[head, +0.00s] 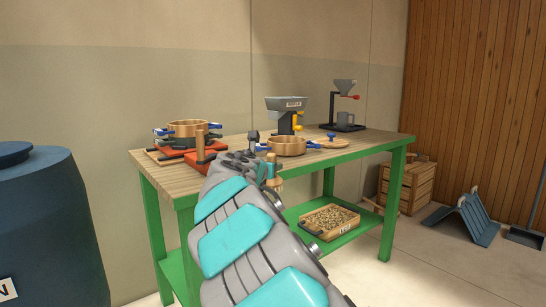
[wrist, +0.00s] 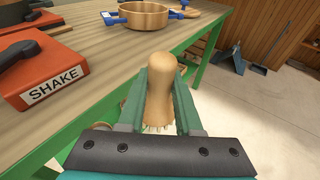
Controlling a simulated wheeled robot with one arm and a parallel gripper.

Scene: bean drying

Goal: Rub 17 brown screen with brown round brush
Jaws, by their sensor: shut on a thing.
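My gripper (wrist: 160,105) is shut on the brown round brush (wrist: 161,80), with one green finger on each side of its tan handle. Pale bristles show below the handle. In the head view my gripper (head: 270,172) is beyond the table's front edge, and the brush (head: 275,184) is partly hidden. A brown round screen with blue handles (head: 287,146) sits on the table, apart from the brush; it also shows at the top of the wrist view (wrist: 143,17). A second brown round pan with blue handles (head: 187,129) sits at the left. I cannot read a 17 on either.
An orange block marked SHAKE (wrist: 50,75) lies on the wooden table (wrist: 105,55) at the left. A grey hopper machine (head: 287,108) and a stand with a funnel (head: 345,88) are at the back. A bean tray (head: 312,231) is on the green lower shelf. A blue barrel (head: 45,220) stands left.

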